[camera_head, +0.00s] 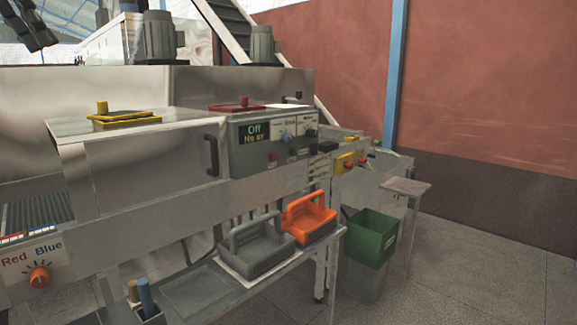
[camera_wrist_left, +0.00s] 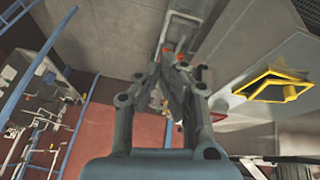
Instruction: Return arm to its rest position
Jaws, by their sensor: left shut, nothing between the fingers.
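My left gripper (camera_head: 37,37) shows at the top left of the head view, raised above the steel machine (camera_head: 60,110). It touches nothing there. In the left wrist view the gripper (camera_wrist_left: 177,66) has its fingers together, with nothing between them. My right gripper is in neither view.
The control panel (camera_head: 270,138) reads "Off". A grey basket (camera_head: 262,258) and an orange basket (camera_head: 310,222) stand on a side shelf. A green bin (camera_head: 370,238) stands right of them. A yellow lid (camera_head: 125,117) lies on the machine. Floor at the right is clear.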

